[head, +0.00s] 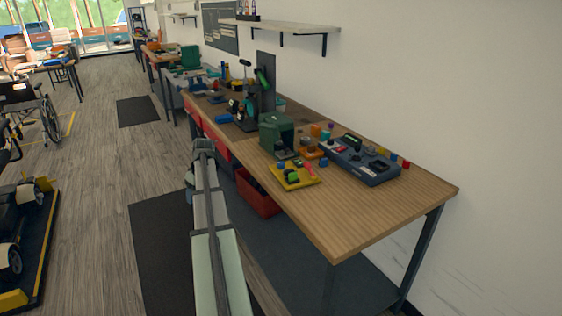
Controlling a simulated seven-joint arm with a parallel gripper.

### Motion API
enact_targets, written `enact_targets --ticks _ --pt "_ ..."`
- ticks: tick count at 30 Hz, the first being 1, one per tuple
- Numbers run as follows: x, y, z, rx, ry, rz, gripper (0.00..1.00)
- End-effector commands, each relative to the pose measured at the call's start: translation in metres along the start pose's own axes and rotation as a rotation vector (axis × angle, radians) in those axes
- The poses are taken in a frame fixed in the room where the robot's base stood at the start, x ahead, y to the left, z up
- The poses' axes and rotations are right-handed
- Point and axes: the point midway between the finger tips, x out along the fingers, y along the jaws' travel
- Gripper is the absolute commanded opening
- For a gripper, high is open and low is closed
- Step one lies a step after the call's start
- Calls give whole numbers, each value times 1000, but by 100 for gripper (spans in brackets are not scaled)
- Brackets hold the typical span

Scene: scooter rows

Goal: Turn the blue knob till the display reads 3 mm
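A dark blue-grey control panel (372,176) lies on the near right part of the wooden workbench (385,207), with small coloured parts on and around it. Small blue pieces show at the panel's left end (326,134), at its back right (394,157) and by a yellow plate (297,183). I cannot tell which is the blue knob. No display reading is legible at this size. My pale arm rises along the bench's left side and bends at a grey joint near the bench edge. My gripper's fingers do not show.
A dark green machine (276,133) stands left of the panel, with a black upright press (265,85) behind it. A red bin (258,197) sits under the bench. A shelf (285,27) hangs on the wall above. The bench's near right end is clear.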

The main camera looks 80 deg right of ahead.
Motion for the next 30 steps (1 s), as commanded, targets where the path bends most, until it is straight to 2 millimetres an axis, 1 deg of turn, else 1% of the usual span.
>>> enact_targets --ticks 1,2,3,5,6,8,9,11,12,14,15,18,21,24,27,30 --pt "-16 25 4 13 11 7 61" --pt "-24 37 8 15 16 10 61" --pt "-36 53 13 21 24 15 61" --pt "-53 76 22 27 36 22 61" --pt "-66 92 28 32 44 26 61" --pt "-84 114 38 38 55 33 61" --pt "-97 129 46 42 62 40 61" --pt "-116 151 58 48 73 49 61" --pt "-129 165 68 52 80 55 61" --pt "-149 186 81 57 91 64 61" --pt "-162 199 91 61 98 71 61" --pt "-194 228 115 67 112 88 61" --pt "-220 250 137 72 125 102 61" --pt "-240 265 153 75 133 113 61" --pt "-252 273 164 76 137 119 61" --pt "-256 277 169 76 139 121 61"
